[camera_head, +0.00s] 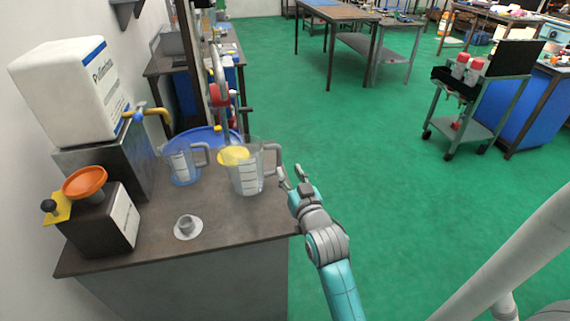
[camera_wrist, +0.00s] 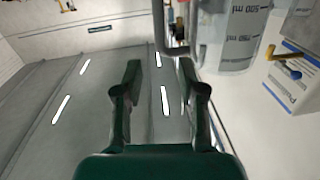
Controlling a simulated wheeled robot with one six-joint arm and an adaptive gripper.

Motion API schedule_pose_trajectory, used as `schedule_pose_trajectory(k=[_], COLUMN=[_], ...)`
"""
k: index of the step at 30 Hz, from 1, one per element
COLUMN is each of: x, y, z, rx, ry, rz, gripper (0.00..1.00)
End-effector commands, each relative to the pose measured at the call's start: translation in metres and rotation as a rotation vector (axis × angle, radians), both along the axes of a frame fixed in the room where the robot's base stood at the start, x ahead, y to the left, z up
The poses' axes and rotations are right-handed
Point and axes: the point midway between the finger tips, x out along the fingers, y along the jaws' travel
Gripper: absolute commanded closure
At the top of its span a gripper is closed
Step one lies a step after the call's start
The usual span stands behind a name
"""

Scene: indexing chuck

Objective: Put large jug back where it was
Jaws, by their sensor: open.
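The large jug (camera_head: 245,178) is clear with dark measuring marks and a grey handle on its right side. It stands upright on the dark counter (camera_head: 225,225) near the right edge, and a yellow patch shows at its top. My gripper (camera_head: 292,178) is open and empty, just right of the handle and apart from it. In the wrist view, my gripper's open fingers (camera_wrist: 160,95) show with nothing between them. The jug (camera_wrist: 232,35) and its handle are at the upper right there. A smaller clear jug (camera_head: 182,166) stands left of the large jug.
A blue round basin (camera_head: 205,137) and a tap are behind the jugs. A white canister (camera_head: 70,90) with a yellow tap stands at the left.

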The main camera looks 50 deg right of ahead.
Motion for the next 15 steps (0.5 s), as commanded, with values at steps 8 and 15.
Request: schedule_pose_trajectory(k=[8,15], x=[-0.018,-0.02], y=[0.01,0.014], z=[0.0,-0.004], rx=[0.0,0.001], ry=[0.0,0.002], rz=[0.0,0.005], gripper=[0.6,0.6])
